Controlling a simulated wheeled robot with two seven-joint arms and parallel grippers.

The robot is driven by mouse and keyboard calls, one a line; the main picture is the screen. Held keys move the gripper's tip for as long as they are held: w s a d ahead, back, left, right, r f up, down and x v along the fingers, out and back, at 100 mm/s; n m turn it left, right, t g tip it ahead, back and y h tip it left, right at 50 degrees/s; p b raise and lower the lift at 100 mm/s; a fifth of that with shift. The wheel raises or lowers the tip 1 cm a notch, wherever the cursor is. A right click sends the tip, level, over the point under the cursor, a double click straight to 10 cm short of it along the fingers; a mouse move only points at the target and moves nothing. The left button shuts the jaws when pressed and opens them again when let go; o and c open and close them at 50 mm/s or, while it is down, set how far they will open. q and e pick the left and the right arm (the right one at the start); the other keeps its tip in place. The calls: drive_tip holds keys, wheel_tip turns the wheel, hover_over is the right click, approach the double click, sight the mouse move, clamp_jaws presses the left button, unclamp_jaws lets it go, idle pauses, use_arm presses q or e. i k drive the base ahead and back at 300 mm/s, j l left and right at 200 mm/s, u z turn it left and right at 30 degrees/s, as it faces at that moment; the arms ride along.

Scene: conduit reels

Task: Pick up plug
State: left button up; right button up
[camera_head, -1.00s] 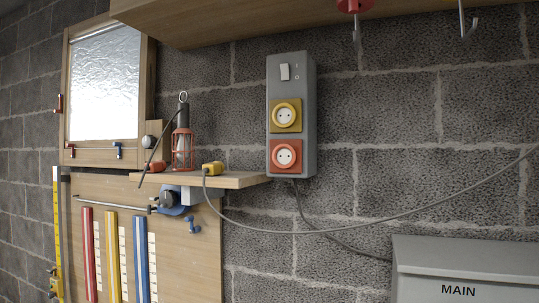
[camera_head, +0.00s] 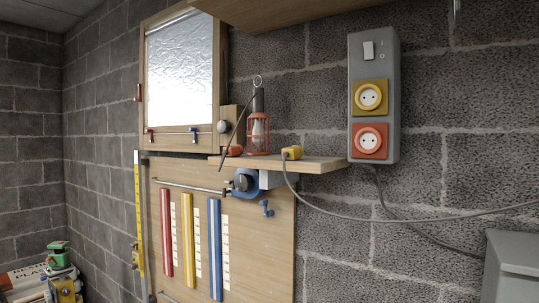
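A yellow plug (camera_head: 292,152) lies on the small wooden shelf (camera_head: 325,163), with a grey cable (camera_head: 350,215) running from it down and off to the right. A red plug (camera_head: 234,151) lies on the same shelf further left, beside a red caged lamp (camera_head: 258,130). A grey socket box (camera_head: 374,100) on the wall has a yellow socket (camera_head: 370,97) above a red socket (camera_head: 368,142); both are empty. Neither of my grippers shows in the head view.
A grey box (camera_head: 512,265) stands at the lower right. A wooden shelf overhangs at the top (camera_head: 290,12). A green-topped item (camera_head: 58,255) sits lower left.

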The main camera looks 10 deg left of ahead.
sight(295, 153)
drive_tip(key=u, duration=0.15)
drive_tip(key=z, duration=0.35)
drive_tip(key=i+j+z, duration=0.1)
drive_tip(key=j+z, duration=0.25)
drive_tip(key=i+j+z, duration=0.1)
drive_tip(key=j+z, duration=0.6)
drive_tip(key=j, duration=0.1)
